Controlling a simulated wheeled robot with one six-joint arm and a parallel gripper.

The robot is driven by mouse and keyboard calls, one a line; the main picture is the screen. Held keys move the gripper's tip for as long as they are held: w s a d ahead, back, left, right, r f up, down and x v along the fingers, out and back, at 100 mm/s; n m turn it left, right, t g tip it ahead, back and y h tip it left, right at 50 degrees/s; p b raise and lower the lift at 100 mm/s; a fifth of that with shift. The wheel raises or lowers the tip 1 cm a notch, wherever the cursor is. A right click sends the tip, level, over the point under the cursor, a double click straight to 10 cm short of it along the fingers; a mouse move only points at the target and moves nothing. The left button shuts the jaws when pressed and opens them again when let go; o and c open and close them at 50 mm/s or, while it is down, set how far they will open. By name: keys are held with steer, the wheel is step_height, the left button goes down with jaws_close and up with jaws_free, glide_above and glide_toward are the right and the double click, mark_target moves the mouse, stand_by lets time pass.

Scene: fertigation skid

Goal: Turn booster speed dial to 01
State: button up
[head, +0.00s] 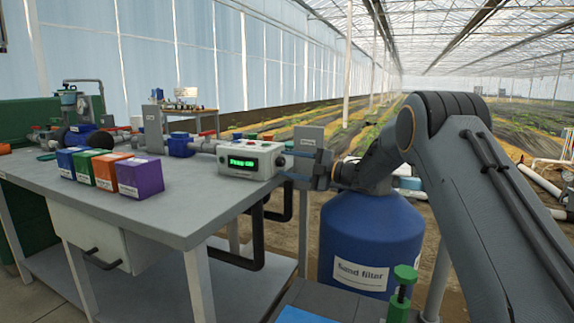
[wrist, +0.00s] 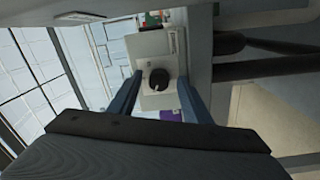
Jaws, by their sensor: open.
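A pale control box (head: 238,158) with a lit green display (head: 241,162) stands at the right end of the bench. The display's characters are too small to read surely. In the wrist view, a round black dial (wrist: 159,79) sits on a pale grey face of the box. My gripper (head: 287,164) is open at the right end of the box. In the wrist view its two blue fingers (wrist: 159,88) stand on either side of the dial, with gaps visible between. The dial is hidden in the head view, and I cannot tell its setting.
Blue, green, orange and purple boxes (head: 140,177) stand on the grey bench (head: 180,215) to the left. Pipes and a blue valve (head: 181,145) lie behind them. A blue sand filter tank (head: 370,243) stands below my arm. Black handles (head: 255,235) stick out below the bench edge.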

steer(key=p+v, duration=0.1)
steer(key=v, duration=0.6)
steer(key=shift+d, duration=0.1)
step_height(320, 180, up, 3)
steer(key=w+a+m+t+h, duration=0.1)
steer(key=a+m+t+h, duration=0.2)
steer(key=m+t, duration=0.15)
steer(key=s+d+f+m+g+h, duration=0.35)
steer(key=s+f+m+h, duration=0.2)
steer(key=s, duration=1.25)
steer(key=s+d+f+m+g+h, duration=0.2)
steer(key=s+f+m+g+h, duration=0.4)
steer(key=s, duration=1.3)
steer(key=s+d+f+m+g+h, duration=0.15)
steer(key=s+f+m, duration=0.45)
steer(key=s, duration=1.2)
steer(key=d+r+m+p, duration=0.3)
steer(key=d+r+p, duration=0.4)
steer(key=r+p, duration=0.3)
steer(key=s+d+r+m+h+p, duration=0.1)
steer(key=d+r+m+p, duration=0.2)
steer(key=d+r+p, duration=0.5)
step_height(320, 180, up, 2)
steer(key=p, duration=0.5)
steer(key=shift+s+d+m+p, duration=0.25)
steer(key=shift+s+m+p, duration=0.05)
steer(key=shift+s+p, duration=0.05)
steer(key=shift+r, duration=0.1)
